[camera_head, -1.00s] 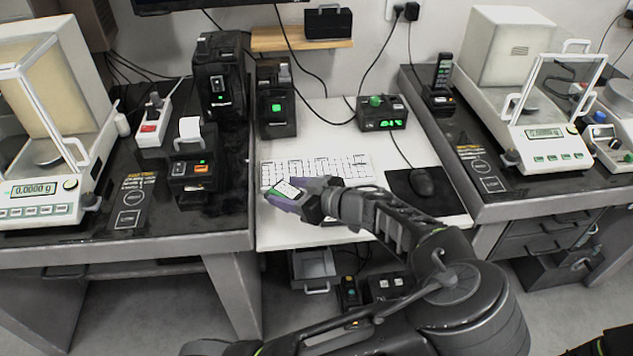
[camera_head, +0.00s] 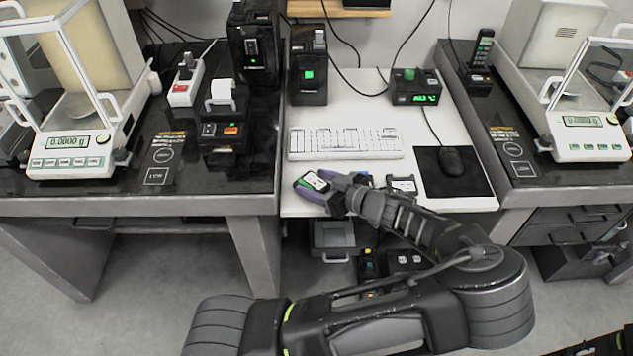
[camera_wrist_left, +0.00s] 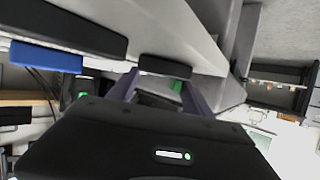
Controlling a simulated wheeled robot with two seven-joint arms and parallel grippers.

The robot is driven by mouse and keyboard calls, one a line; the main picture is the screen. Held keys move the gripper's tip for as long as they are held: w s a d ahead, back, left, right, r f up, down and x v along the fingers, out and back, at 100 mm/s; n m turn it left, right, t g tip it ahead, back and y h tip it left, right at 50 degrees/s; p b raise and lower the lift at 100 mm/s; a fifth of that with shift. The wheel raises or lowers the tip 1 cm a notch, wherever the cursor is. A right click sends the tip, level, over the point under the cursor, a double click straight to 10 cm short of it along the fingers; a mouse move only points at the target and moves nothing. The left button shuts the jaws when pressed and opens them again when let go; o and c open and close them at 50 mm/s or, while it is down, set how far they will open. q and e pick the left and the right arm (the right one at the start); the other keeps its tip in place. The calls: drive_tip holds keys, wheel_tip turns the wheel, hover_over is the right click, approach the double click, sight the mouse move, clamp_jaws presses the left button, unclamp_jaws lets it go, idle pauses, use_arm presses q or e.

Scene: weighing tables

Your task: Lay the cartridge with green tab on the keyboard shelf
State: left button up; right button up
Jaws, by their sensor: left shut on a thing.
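My left gripper (camera_head: 318,190) is shut on the cartridge with green tab (camera_head: 312,181), a dark flat piece with a white label and green edge. It is over the front left part of the white keyboard shelf (camera_head: 292,206), in front of the keyboard (camera_head: 345,142). I cannot tell whether the cartridge touches the shelf. In the left wrist view the purple fingers (camera_wrist_left: 158,94) hold the dark cartridge between them, mostly hidden by the gripper body. The shelf (camera_wrist_left: 195,28) also shows there. My right gripper is not in view.
A cartridge with a white label (camera_head: 403,184) and a partly hidden one with a blue tab (camera_head: 364,179) lie right of the gripper. A mouse (camera_head: 451,161) on its black mat is further right. Black devices and a green-lit display (camera_head: 415,98) stand behind the keyboard.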

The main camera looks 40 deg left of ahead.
use_arm(q)
drive_tip(key=shift+f+b, duration=0.2)
drive_tip(key=shift+b, duration=0.1)
drive_tip(key=o, duration=1.4)
drive_tip(key=shift+r, duration=0.1)
drive_tip(key=shift+r+p, duration=0.25)
drive_tip(key=shift+p, duration=0.15)
drive_tip(key=shift+d, duration=0.4)
drive_tip(key=b+v, duration=0.1)
drive_tip(key=v, duration=1)
drive_tip(key=shift+s+d, duration=0.1)
drive_tip(key=shift+d, duration=0.05)
